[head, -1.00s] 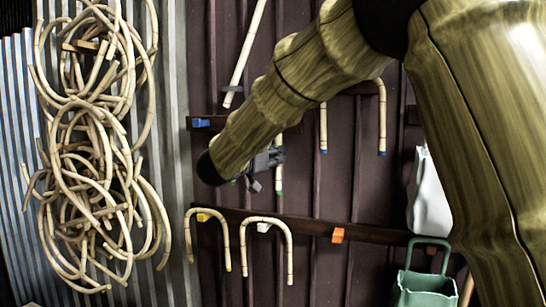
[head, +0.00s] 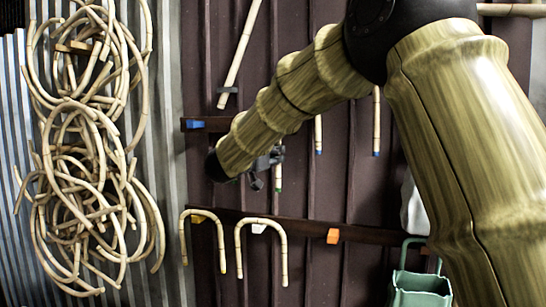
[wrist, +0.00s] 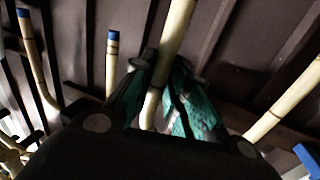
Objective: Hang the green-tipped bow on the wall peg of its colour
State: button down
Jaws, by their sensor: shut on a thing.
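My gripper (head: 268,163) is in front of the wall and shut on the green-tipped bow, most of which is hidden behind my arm. One leg of the bow (head: 278,184) hangs below the gripper with its green tip down. In the wrist view, a pale rattan length (wrist: 176,28) runs between the teal finger pads of my gripper (wrist: 160,100). No green peg shows; my arm covers part of the upper rail. I cannot tell whether the bow touches a peg.
The upper rail bears a blue peg (head: 195,124). The lower rail bears a yellow peg (head: 197,218) and a white peg (head: 258,228), each with a bow, and a bare orange peg (head: 333,236). A blue-tipped bow (head: 376,125) hangs right. Rattan coils (head: 95,150) hang left.

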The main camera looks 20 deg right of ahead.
jog(key=shift+w+d+f+p, duration=0.25)
jog(key=shift+w+d, duration=0.35)
jog(key=shift+w, duration=0.3)
jog(key=shift+w+d+f+p, duration=0.15)
jog(key=shift+w+d+f, duration=0.15)
jog(key=shift+w+d, duration=0.45)
jog(key=shift+w+a, duration=0.1)
jog(key=shift+a, duration=0.05)
jog(key=c, duration=1.3)
grip_release()
jog(key=shift+f, duration=0.1)
jog(key=v, duration=1.2)
jog(key=shift+f, duration=0.1)
